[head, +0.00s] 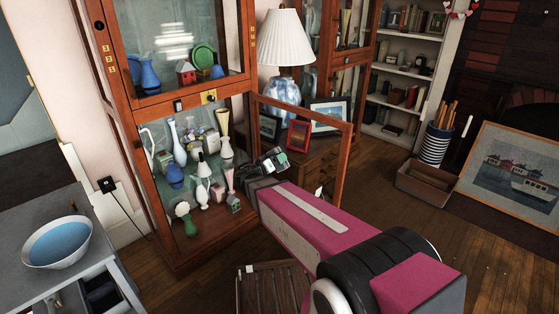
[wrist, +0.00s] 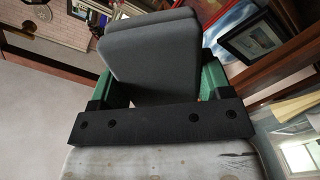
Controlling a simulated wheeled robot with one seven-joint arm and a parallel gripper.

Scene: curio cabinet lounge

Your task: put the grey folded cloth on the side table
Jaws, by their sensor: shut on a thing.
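The grey folded cloth (wrist: 155,50) shows in the wrist view as a thick, rounded grey slab between the green fingers of my gripper (wrist: 158,82). My gripper is shut on it. In the head view my gripper (head: 271,161) is in front of the open cabinet's lower shelves, beside the open glass door; the cloth is not clearly seen there. A grey table (head: 30,208) with a blue-lined bowl stands at the lower left, and a brown drawer chest (head: 318,160) with a lamp and frames stands behind the door. I cannot tell which is the side table.
The wood-framed cabinet door (head: 349,150) stands open close to my arm. The cabinet (head: 180,265) holds several vases and figurines. A slatted wooden piece (head: 270,290) is below my arm. An open box (head: 425,187) and leaning picture (head: 510,178) are at right. Floor shows between.

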